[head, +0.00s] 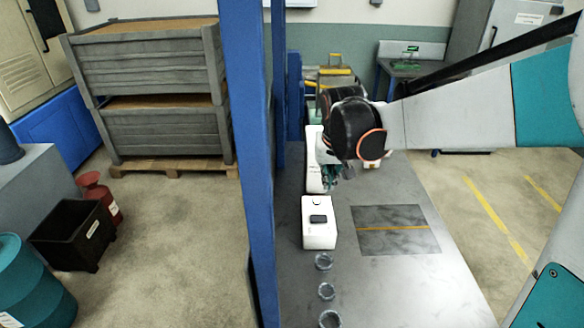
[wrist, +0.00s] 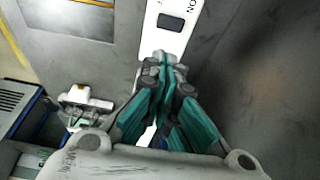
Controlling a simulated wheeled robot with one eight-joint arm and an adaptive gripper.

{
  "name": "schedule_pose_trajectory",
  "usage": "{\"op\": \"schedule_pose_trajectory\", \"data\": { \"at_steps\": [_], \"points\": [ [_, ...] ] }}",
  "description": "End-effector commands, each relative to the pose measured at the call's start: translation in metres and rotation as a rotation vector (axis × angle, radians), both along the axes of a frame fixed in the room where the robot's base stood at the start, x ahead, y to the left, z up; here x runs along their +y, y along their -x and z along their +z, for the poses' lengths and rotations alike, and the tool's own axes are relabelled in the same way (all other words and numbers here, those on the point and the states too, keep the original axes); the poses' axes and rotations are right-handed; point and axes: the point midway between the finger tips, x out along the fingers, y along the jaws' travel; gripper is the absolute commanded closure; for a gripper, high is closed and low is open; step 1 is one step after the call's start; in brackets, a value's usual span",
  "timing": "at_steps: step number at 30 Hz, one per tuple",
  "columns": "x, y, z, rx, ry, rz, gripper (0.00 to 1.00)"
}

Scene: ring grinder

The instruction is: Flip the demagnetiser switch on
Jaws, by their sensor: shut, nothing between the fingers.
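A white box (head: 319,236) with a dark rectangular switch and a small round mark on top stands on the bench. A longer white unit (head: 314,175) lies behind it, partly hidden by my wrist. My gripper (head: 331,182) is low beside the long unit, behind the box. In the wrist view, my gripper (wrist: 166,62) is shut and empty, its tips over a white housing (wrist: 165,43). A dark rocker switch (wrist: 170,22) on that housing, with lettering beside it, lies just beyond the tips. I cannot tell whether the tips touch the housing or which way the switch is set.
A dark mat (head: 398,243) with a yellow line lies right of the box. Several metal rings (head: 327,291) lie in front of it. A blue post (head: 248,150) stands left of the bench. A small white fixture (wrist: 85,105) shows in the wrist view.

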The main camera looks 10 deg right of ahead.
Motion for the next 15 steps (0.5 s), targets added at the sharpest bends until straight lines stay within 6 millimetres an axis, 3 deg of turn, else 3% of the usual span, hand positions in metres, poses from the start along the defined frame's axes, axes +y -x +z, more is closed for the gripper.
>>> {"op": "schedule_pose_trajectory", "data": {
  "at_steps": [15],
  "points": [
    [-0.0009,-0.0050,-0.0054,0.007,0.000,-0.006,1.00]
  ]
}}
